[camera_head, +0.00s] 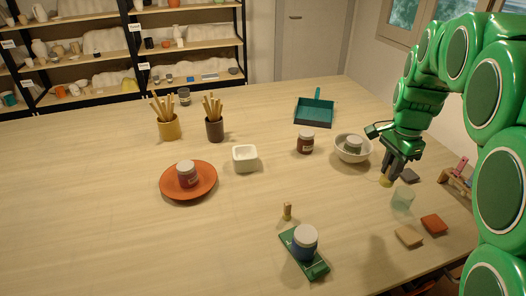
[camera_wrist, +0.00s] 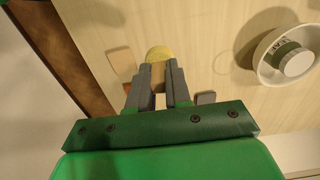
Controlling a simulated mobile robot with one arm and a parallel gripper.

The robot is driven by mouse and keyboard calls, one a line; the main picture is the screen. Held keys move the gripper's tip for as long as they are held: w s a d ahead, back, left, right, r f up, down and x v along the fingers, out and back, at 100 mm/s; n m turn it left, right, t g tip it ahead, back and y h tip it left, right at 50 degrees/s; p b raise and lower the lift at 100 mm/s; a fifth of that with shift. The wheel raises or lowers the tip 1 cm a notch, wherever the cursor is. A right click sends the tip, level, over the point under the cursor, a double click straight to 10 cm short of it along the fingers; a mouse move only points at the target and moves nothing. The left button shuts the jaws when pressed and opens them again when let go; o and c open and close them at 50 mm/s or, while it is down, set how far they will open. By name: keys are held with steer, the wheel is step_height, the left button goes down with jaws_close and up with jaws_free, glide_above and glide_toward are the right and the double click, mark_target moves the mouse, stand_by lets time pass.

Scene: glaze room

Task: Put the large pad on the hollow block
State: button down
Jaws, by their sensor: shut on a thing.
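My gripper (camera_head: 396,163) is shut on a dabber-like pad (camera_head: 385,181) with a yellow round end and a tan handle. In the wrist view the pad (camera_wrist: 158,53) sticks out beyond the fingertips, and its handle is between the fingers. It hangs over the right part of the table, between the white bowl and the glass cup; I cannot tell whether it touches the table. A smaller tan dabber (camera_head: 287,211) stands on the table near the front. A white square block with a hollow top (camera_head: 245,158), likely the hollow block, stands mid-table, well left of my gripper.
A white bowl (camera_head: 340,150) with a jar stands just left of my gripper. A glass cup (camera_head: 402,198), a red tile (camera_head: 433,223) and a beige tile (camera_head: 408,236) lie nearby. A brown jar (camera_head: 305,142) stands between bowl and block. The table's front left is clear.

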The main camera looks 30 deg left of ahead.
steer(key=s+a+r, duration=0.2)
steer(key=s+a, duration=0.2)
steer(key=a, duration=0.7)
steer(key=s+a+r, duration=0.2)
steer(key=s+a, duration=0.1)
steer(key=a, duration=0.8)
steer(key=s+a+r, duration=0.2)
steer(key=s+a, duration=0.2)
steer(key=a, duration=0.7)
glide_above(246, 157)
steer(key=shift+d+f, duration=0.15)
steer(key=shift+f, duration=4.65)
steer(key=shift+f, duration=1.7)
steer(key=shift+f, duration=0.1)
